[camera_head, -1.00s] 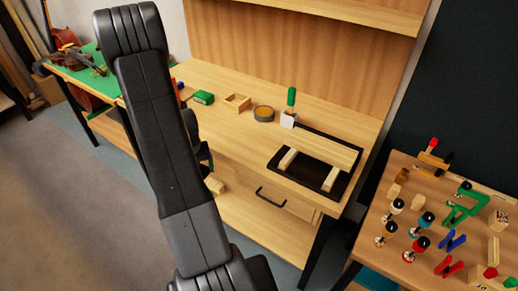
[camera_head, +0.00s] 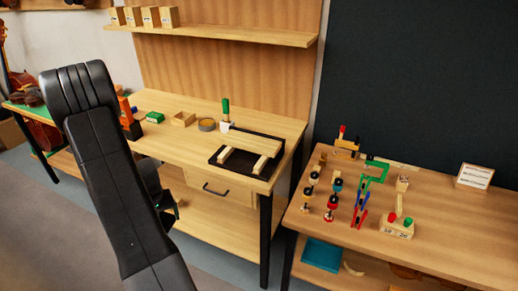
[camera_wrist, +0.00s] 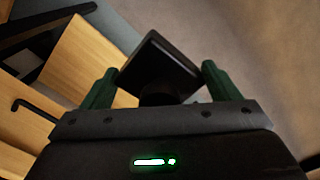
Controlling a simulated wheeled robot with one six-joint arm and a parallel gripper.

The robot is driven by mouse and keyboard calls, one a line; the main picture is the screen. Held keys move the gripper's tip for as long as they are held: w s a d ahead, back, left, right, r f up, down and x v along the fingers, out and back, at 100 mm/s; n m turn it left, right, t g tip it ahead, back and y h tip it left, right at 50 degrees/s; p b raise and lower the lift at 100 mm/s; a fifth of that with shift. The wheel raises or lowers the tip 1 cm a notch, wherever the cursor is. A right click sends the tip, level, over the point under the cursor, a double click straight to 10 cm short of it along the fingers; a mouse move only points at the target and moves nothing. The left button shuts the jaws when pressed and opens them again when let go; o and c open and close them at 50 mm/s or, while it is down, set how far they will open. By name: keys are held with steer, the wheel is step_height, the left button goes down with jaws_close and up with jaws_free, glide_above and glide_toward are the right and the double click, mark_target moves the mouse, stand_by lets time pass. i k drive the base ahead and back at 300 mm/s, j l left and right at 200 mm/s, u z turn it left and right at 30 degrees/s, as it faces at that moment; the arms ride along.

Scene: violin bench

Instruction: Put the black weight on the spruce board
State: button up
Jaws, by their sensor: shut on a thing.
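The black weight (camera_wrist: 160,62) is a dark block with a flat square face and a round dark part below it. It sits between the two green fingers of my gripper (camera_wrist: 158,85) in the wrist view, and the gripper is shut on it. In the head view my arm hides most of the gripper, and I cannot make out the weight there.
A green-handled tool (camera_head: 226,108) in a white block stands just behind the mat. A round tin (camera_head: 207,125), a wooden tray (camera_head: 183,119) and a green box (camera_head: 154,117) lie left on the workbench. A side table (camera_head: 440,230) with several clamps stands right.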

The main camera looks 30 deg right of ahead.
mark_target(251, 140)
steer(key=k+z, duration=0.2)
steer(key=z, duration=0.15)
steer(key=k+l+z, duration=0.1)
steer(key=z, duration=0.3)
steer(key=i+j+z, duration=0.2)
steer(key=j, duration=0.15)
steer(key=j+z, duration=0.25)
